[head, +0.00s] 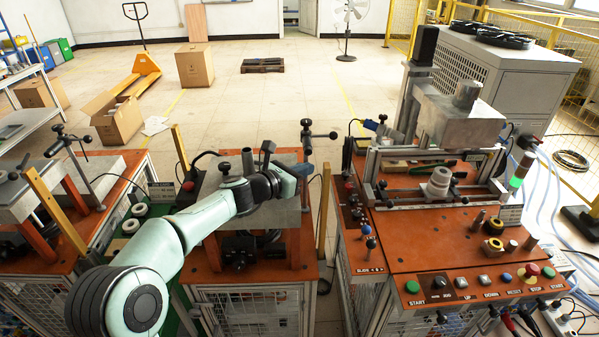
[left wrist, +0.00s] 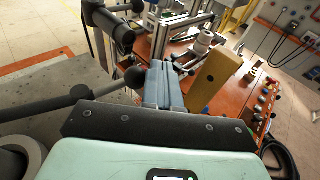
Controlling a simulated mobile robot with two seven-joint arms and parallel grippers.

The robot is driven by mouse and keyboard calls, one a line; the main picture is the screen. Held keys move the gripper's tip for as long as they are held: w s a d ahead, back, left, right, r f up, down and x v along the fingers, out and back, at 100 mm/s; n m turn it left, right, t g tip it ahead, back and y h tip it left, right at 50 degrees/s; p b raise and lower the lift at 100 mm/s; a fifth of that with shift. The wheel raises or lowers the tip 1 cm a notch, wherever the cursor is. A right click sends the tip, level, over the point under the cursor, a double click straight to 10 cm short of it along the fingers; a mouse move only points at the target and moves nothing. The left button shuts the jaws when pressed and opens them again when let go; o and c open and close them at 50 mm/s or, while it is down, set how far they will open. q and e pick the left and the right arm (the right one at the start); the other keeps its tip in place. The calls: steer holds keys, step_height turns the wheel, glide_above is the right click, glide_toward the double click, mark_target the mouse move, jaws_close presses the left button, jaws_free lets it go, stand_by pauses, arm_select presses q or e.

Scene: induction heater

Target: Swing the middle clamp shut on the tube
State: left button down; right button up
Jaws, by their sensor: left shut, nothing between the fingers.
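The middle station has a grey metal block on an orange-red top (head: 207,256). My left gripper (head: 297,168) is over the block, near the foot of this clamp. In the left wrist view, the blue-grey fingers (left wrist: 163,84) are together and empty, beside a rod with a black knob (left wrist: 134,76). The dark clamp head (left wrist: 110,27) is ahead and left. My right gripper is out of view.
Yellow posts (head: 324,208) flank the middle station; one (left wrist: 213,78) stands close right of the fingers. The right-hand machine (head: 450,262) carries buttons and a fixture. Open floor lies behind.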

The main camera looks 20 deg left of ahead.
arm_select(q)
steer(key=shift+w, duration=0.65)
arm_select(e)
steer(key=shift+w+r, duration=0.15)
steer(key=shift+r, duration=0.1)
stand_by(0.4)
arm_select(q)
steer(key=b+v, duration=0.1)
steer(key=v, duration=1.2)
steer(key=shift+s+b, duration=0.25)
steer(key=shift+b, duration=0.1)
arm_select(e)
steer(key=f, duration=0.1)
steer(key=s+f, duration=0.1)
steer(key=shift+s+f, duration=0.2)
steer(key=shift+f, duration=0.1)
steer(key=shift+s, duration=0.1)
